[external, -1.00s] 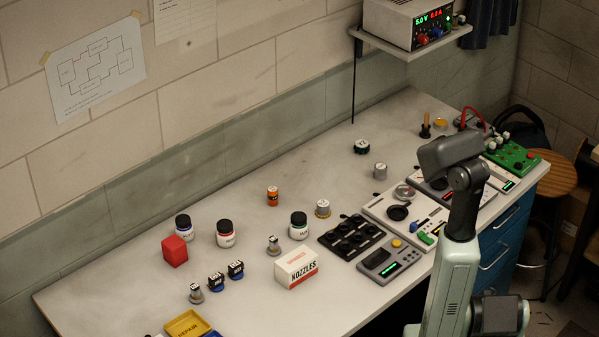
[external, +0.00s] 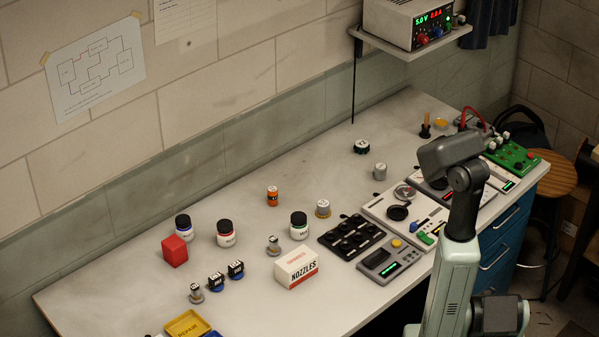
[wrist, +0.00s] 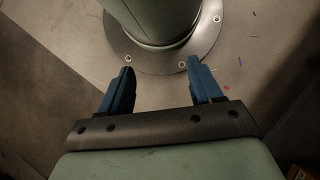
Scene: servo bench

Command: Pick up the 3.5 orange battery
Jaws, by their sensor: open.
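Near the battery stand white jars with black lids (external: 227,234), a red cube (external: 174,251) and a nozzles box (external: 297,269). A black tray (external: 352,237) and a meter (external: 391,261) lie nearer my arm. The bench (external: 130,240) is clear behind and left of the battery.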

